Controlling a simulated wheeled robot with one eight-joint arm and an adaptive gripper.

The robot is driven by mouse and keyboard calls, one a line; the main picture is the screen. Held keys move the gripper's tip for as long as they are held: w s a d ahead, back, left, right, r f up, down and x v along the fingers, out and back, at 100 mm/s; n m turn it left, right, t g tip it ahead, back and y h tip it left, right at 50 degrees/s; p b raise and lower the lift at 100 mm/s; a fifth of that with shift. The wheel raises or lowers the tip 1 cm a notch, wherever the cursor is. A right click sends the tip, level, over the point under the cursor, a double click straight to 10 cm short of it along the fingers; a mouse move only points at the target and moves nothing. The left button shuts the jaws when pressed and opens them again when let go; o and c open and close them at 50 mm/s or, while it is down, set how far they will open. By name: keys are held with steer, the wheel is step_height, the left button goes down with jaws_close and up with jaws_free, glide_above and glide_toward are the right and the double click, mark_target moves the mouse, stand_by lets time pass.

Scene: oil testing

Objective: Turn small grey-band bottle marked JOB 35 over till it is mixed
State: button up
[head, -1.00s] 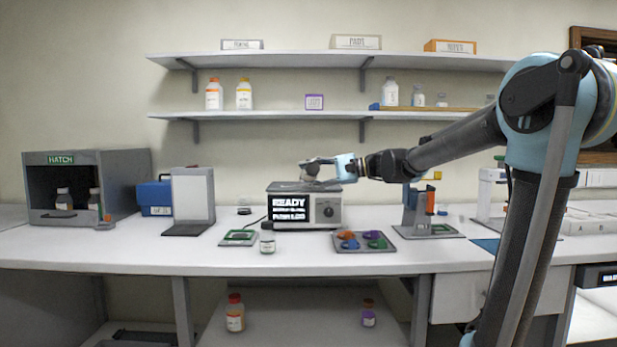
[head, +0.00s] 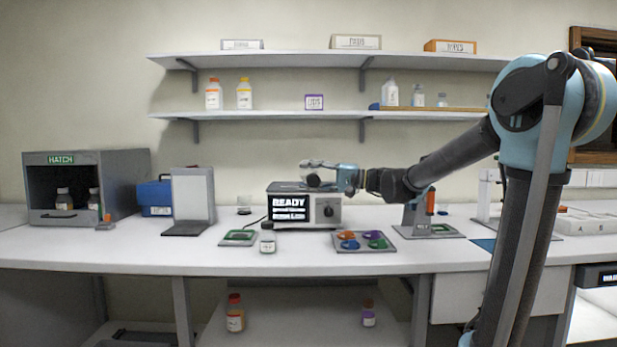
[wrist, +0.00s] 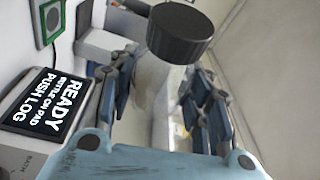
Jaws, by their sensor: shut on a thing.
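My gripper (head: 318,176) is stretched out to the left above the instrument with the READY screen (head: 290,207). In the wrist view, its two dark blue fingers (wrist: 160,95) are closed on a small bottle. The bottle's black cap (wrist: 180,38) shows large at the top, and its pale body (wrist: 153,78) is between the fingers. The bottle looks tilted, but its exact angle is unclear. Its band and JOB marking cannot be made out. The instrument's screen also shows at the left of the wrist view (wrist: 45,100).
A dark-capped bottle (head: 268,238) stands on the bench beside a green-framed pad (head: 238,237). A tray with coloured discs (head: 365,241) lies in front of the instrument. A white panel (head: 193,199), a hatch box (head: 85,185) and a shelf (head: 270,115) are nearby. The front bench strip is clear.

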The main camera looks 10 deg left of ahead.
steer(key=shift+n, duration=0.4)
steer(key=n+g+y, duration=0.1)
steer(key=n, duration=0.2)
steer(key=shift+n, duration=0.4)
steer(key=shift+n+g+y, duration=0.6)
steer(key=shift+n+g, duration=0.3)
steer(key=shift+n, duration=1.1)
steer(key=m+t+h, duration=0.1)
steer(key=m, duration=0.3)
steer(key=m+t+h, duration=0.1)
steer(key=m, duration=0.2)
steer(key=shift+m+t, duration=0.4)
steer(key=m+h, duration=0.1)
steer(key=m, duration=0.2)
steer(key=m+h, duration=0.1)
steer(key=m, duration=0.2)
steer(key=shift+h, duration=0.3)
